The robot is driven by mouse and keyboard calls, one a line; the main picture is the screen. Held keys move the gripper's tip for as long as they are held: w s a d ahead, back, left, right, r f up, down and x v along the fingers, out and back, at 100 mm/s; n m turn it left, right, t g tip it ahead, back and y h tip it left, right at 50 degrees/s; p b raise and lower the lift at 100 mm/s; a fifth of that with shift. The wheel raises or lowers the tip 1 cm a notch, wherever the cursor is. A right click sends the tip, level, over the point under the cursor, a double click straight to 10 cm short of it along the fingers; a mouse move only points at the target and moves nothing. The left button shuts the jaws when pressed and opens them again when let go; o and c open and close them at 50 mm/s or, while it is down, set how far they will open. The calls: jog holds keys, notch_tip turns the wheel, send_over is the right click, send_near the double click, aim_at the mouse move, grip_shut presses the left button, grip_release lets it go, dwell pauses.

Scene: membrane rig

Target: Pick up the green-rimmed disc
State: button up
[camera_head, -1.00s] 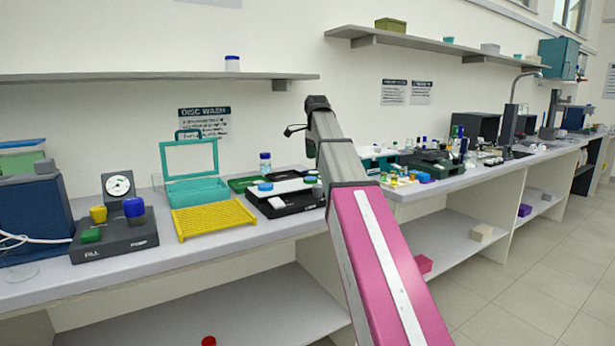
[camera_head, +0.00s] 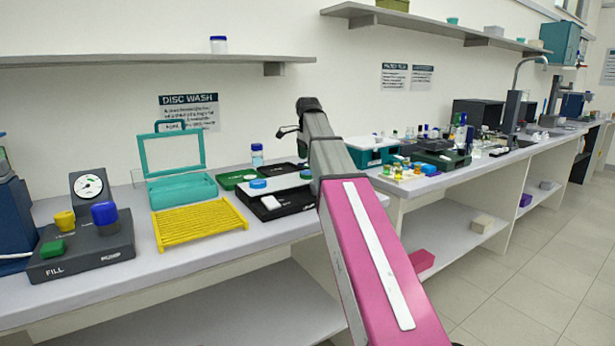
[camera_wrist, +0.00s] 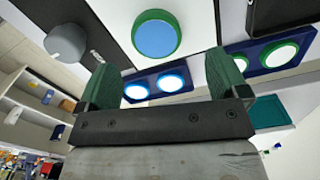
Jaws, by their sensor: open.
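In the wrist view, a disc with a green rim and a blue face (camera_wrist: 156,34) lies on a white surface, beyond my gripper's fingertips and apart from them. My gripper (camera_wrist: 165,78) has green finger pads spread wide, with nothing held between them. My gripper is not clearly visible there.
On the bench stand a yellow rack (camera_head: 198,224), an open teal box (camera_head: 183,191), a green tray (camera_head: 237,179) and a dark FILL unit (camera_head: 82,248) with coloured knobs. A shelf (camera_head: 150,61) hangs above. In the wrist view a grey knob (camera_wrist: 66,42) is at the left.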

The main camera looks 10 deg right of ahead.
aim_at(309, 173)
jog(key=shift+s+d+f, duration=0.15)
jog(key=shift+f, duration=2.45)
jog(key=c, duration=1)
